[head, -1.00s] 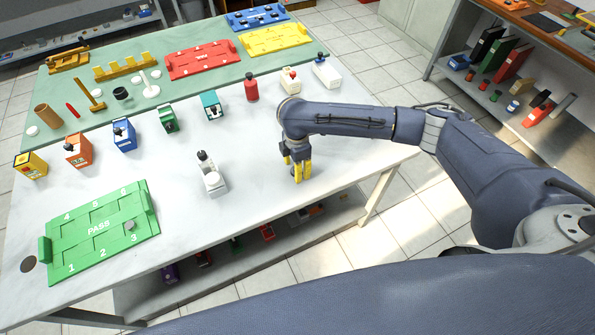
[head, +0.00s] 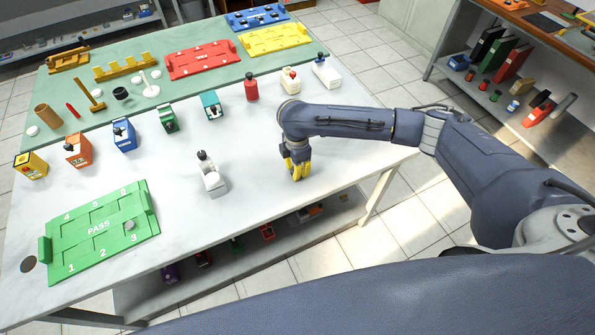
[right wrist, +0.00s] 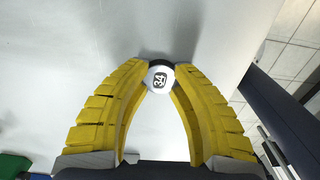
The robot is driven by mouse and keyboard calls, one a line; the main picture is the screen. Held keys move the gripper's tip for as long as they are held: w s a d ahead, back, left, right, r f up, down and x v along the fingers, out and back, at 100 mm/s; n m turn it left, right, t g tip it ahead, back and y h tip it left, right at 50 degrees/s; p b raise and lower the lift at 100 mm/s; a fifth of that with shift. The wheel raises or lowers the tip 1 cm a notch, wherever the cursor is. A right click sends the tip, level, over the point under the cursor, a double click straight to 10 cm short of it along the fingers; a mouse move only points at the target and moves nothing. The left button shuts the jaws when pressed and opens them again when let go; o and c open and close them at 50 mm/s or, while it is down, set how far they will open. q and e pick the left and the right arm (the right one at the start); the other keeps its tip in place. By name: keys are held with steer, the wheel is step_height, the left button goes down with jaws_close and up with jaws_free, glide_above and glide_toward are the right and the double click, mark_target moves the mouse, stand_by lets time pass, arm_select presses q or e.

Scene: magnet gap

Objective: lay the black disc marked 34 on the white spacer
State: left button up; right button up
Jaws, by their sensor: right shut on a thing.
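My right gripper (head: 296,176) is at the front right part of the white table, fingers pointing down. In the right wrist view its yellow fingertips (right wrist: 161,78) are closed on a small round piece marked 34 (right wrist: 160,77). The piece shows a pale round face with a dark patch bearing the number. Its sides are mostly hidden by the fingertips. I cannot tell whether it touches the table. No white spacer can be told for sure; small white round pieces lie on the green mat at the far left (head: 33,131) and back (head: 156,74). My left gripper is not in view.
A white device with a dark top (head: 211,178) stands left of the gripper. A green PASS tray (head: 75,245) lies at the front left. Several coloured boxes and bottles, including a red bottle (head: 251,90), line the table behind. The tabletop around the gripper is clear; its front edge is close.

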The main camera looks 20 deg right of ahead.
steer(key=shift+r, duration=2.5)
jaws_close()
